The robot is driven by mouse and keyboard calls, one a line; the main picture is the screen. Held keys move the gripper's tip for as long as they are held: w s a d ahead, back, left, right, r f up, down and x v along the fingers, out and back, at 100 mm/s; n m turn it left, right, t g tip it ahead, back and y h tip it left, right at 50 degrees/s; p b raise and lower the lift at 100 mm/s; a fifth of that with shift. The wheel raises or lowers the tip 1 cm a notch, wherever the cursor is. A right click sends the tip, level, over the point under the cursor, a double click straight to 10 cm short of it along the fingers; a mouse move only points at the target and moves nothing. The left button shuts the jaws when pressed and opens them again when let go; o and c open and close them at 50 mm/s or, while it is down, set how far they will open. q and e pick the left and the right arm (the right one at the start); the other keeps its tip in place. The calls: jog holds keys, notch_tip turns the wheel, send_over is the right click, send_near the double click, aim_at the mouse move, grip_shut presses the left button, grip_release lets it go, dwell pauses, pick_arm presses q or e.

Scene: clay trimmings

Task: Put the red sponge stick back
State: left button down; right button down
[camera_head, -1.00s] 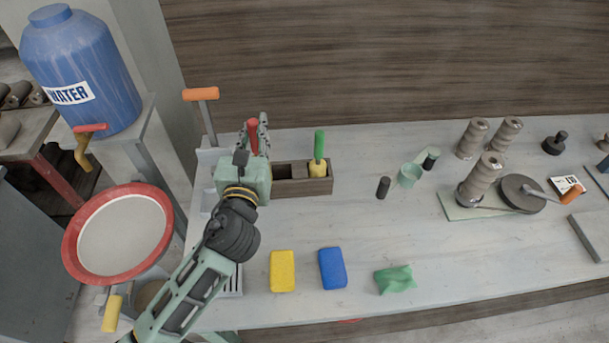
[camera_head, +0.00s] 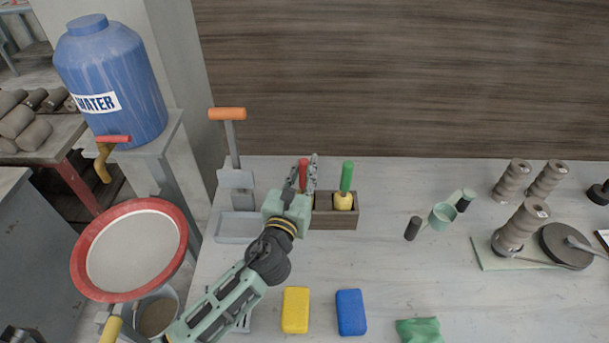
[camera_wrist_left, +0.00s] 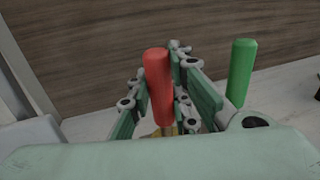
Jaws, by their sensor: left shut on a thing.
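The red sponge stick (camera_head: 303,172) shows its red handle between the fingers of my left gripper (camera_head: 308,172). In the left wrist view the red handle (camera_wrist_left: 157,80) stands nearly upright with the fingers of my left gripper (camera_wrist_left: 166,105) on both sides. A little yellow shows below it, and its lower end is mostly hidden. I cannot tell whether the red stick is inside the box. My right gripper is out of view.
A grey stand with an orange-handled tool (camera_head: 228,114) is left of the gripper. A yellow sponge (camera_head: 296,310), a blue sponge (camera_head: 351,312) and a green cloth (camera_head: 420,330) lie in front. Clay rolls and a wheel stand at right.

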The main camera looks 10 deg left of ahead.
pick_arm(q)
jog(key=shift+f, duration=0.15)
jog(key=shift+f, duration=0.2)
jog(key=c, duration=1.6)
grip_release()
